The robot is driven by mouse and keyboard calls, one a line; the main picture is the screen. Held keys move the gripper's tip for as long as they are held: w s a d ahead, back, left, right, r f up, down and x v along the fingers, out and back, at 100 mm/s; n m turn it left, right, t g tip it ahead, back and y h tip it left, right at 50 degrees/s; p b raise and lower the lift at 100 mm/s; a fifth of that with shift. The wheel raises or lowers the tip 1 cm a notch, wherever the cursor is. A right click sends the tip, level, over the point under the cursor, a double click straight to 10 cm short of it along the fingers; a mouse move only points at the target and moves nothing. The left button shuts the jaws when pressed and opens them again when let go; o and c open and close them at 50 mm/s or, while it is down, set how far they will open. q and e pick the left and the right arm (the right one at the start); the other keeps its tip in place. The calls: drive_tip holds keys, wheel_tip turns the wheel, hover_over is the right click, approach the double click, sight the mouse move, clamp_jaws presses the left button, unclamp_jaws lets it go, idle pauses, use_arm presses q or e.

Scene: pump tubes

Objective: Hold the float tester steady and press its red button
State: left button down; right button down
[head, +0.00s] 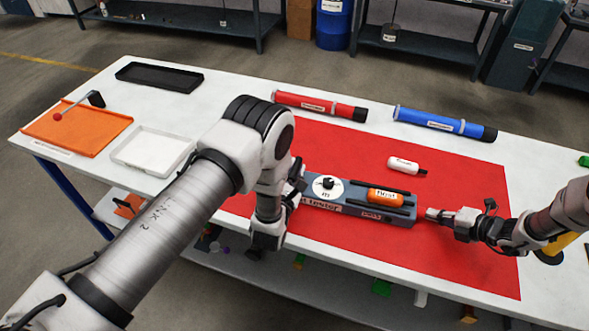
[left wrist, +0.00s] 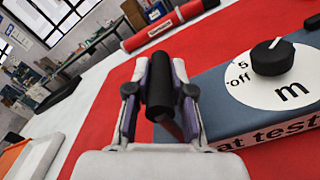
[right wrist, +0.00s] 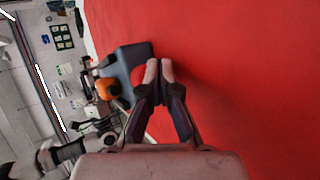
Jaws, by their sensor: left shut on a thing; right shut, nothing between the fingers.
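The float tester (head: 345,206) is a grey-blue box on the red mat, with a white dial and black knob (head: 327,185). An orange float (head: 385,197) lies in it between black bars. My left gripper (head: 291,188) is at its left end, partly hidden by my arm. The left wrist view shows its fingers shut on a black upright handle (left wrist: 160,88) beside the dial face. My right gripper (head: 430,213) is shut and empty at the tester's right end. In the right wrist view its tips (right wrist: 153,72) are close beside the red button (right wrist: 138,75); contact cannot be told.
A white float (head: 404,165) lies on the red mat (head: 455,185) behind the tester. A red tube (head: 315,105) and a blue tube (head: 440,122) lie along the back. A black tray (head: 160,77), a white tray (head: 152,151) and an orange board (head: 77,130) are at the left.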

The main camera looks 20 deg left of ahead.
idle(0.5)
drive_tip(key=shift+a, duration=0.6)
drive_tip(key=shift+d, duration=0.6)
drive_tip(key=shift+d, duration=3.05)
